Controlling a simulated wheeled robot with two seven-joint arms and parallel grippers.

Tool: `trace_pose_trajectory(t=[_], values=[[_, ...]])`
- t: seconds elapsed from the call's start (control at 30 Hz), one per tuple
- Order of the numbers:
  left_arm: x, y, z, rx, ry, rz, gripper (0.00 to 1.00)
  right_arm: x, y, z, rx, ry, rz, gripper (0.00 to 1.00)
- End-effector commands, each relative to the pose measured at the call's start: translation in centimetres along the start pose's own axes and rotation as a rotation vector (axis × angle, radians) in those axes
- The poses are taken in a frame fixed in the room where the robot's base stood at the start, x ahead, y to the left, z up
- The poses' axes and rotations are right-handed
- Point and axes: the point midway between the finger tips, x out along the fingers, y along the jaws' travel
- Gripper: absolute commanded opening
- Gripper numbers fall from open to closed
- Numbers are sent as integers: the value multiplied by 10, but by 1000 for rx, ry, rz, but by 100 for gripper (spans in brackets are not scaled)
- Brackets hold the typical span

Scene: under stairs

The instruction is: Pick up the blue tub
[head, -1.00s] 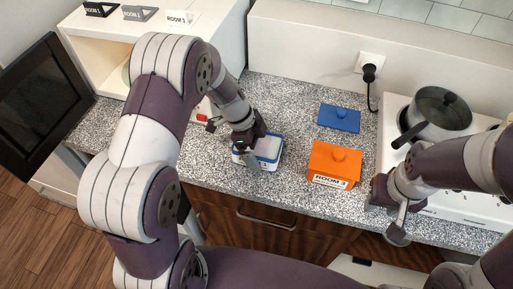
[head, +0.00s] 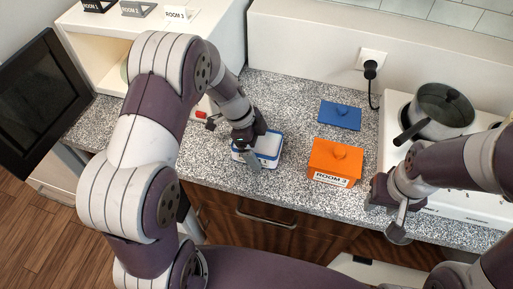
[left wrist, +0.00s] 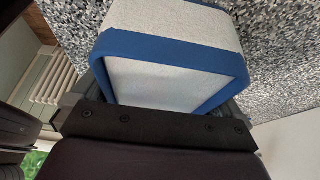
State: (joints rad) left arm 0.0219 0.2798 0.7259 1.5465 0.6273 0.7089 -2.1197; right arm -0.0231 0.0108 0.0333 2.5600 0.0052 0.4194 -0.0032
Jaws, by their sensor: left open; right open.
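In the left wrist view the tub (left wrist: 175,52) fills the space in front of the palm. My left gripper is open, with parts of its fingers showing at either side of the tub; whether they touch it I cannot tell. My right gripper (head: 391,215) is open and empty by the counter's front edge.
An orange lidded tub (head: 335,162) marked ROOM 3 stands right of the blue tub. A grey pot (head: 441,112) sits on the white hob at the right. A white shelf unit (head: 222,50) with room signs stands at the back left.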

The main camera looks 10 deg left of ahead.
Motion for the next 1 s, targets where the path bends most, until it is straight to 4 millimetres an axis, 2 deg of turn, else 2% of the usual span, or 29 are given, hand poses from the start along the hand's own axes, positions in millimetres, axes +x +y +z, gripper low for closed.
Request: trace_pose_trajectory(t=[0.37, 0.4, 0.53, 0.83, 1.0], values=[[1, 0, 0, 0, 0, 0, 100, 2, 0, 0, 0, 0, 0, 43], [1, 0, 0, 0, 0, 0, 94, 2, 0, 0, 0, 0, 0, 43], [1, 0, 0, 0, 0, 0, 52, 2, 0, 0, 0, 0, 0, 43], [0, 0, 0, 0, 0, -1, 52, 1, 0, 0, 0, 0, 0, 43], [-6, 0, -2, -1, 0, 0, 52, -10, 0, -1, 0, 0, 0, 43]])
